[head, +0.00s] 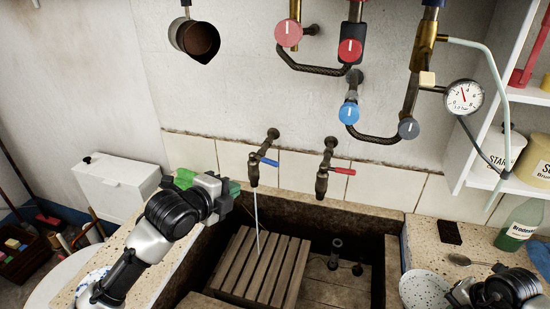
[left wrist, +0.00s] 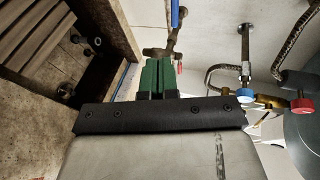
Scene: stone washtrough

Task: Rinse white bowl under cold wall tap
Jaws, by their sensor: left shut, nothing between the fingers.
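The cold wall tap (head: 255,173), with a blue lever (head: 269,162), is on the tiled wall above the stone trough. A thin pale stream (head: 257,225) falls from it onto the wooden slats. My left gripper (head: 232,190) is shut and empty, just left of the tap. Its green fingertips (left wrist: 158,77) are together in the left wrist view, near the blue lever (left wrist: 175,14). A white speckled round dish (head: 424,290), possibly the white bowl, is on the right ledge. My right gripper (head: 460,293) is beside it, partly cut off; its fingers are unclear.
A slatted wooden rack (head: 262,268) lies in the trough's left part. A red-lever tap (head: 326,170) is right of the cold tap. A green bottle (head: 521,224), spoon (head: 470,260) and dark block (head: 449,232) are on the right ledge. Pipes and valves hang above.

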